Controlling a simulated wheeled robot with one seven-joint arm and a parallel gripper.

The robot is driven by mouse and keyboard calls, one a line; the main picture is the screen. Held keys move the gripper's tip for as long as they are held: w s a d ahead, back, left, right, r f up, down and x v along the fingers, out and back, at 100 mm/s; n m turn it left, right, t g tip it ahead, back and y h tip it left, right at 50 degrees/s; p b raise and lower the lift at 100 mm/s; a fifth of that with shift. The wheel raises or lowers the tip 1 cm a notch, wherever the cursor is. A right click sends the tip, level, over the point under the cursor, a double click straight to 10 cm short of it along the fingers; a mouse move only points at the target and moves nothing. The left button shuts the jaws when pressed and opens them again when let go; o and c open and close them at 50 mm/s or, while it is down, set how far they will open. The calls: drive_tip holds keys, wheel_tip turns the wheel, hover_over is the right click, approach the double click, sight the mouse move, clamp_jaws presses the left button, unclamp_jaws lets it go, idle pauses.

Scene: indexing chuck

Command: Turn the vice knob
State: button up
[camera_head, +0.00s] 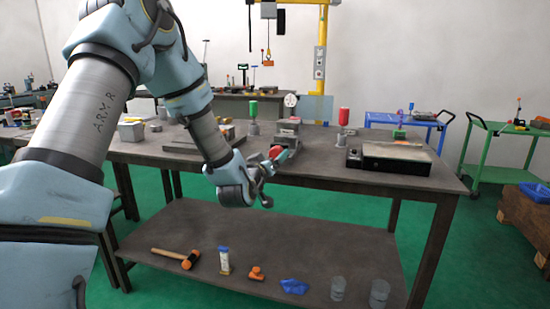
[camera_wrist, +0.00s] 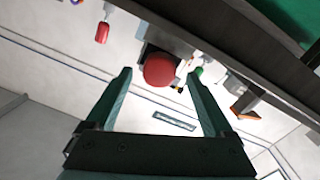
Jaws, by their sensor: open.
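The vice (camera_head: 287,132) stands near the front edge of the workbench, with a round dial on a plate behind it. Its round red knob (camera_head: 275,152) faces out over the front edge. In the wrist view the red knob (camera_wrist: 160,69) shows between the two fingertips, with the dark vice body behind it. My gripper (camera_wrist: 159,76) is open, with a dark green finger on each side of the knob and a visible gap to both. In the head view my gripper (camera_head: 281,158) is at the bench front by the knob. Whether the fingertips reach past the knob is hard to tell.
A green-topped bottle (camera_head: 253,110) and a red-topped bottle (camera_head: 343,118) stand to either side of the vice. A flat plate device (camera_head: 395,152) lies to the right. The lower shelf (camera_head: 200,235) holds a hammer and several small items. Bare bench lies right of the vice.

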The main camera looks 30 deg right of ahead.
sight(274, 155)
drive_tip(key=b+v, duration=0.1)
drive_tip(key=v, duration=0.6)
drive_tip(key=shift+s+a, duration=0.15)
drive_tip(key=shift+a, duration=0.05)
drive_tip(key=shift+r, duration=0.1)
drive_tip(key=shift+c, duration=0.2)
drive_tip(key=w+d+n+p, duration=0.1)
drive_tip(key=w+d+p, duration=0.2)
drive_tip(key=p, duration=0.6)
drive_tip(key=w+d+n+p, duration=0.2)
drive_tip(key=w+d+p, duration=0.2)
drive_tip(key=p, duration=0.6)
drive_tip(key=shift+w+d, duration=0.35)
drive_tip(key=shift+d, duration=0.05)
drive_tip(key=shift+c, duration=0.3)
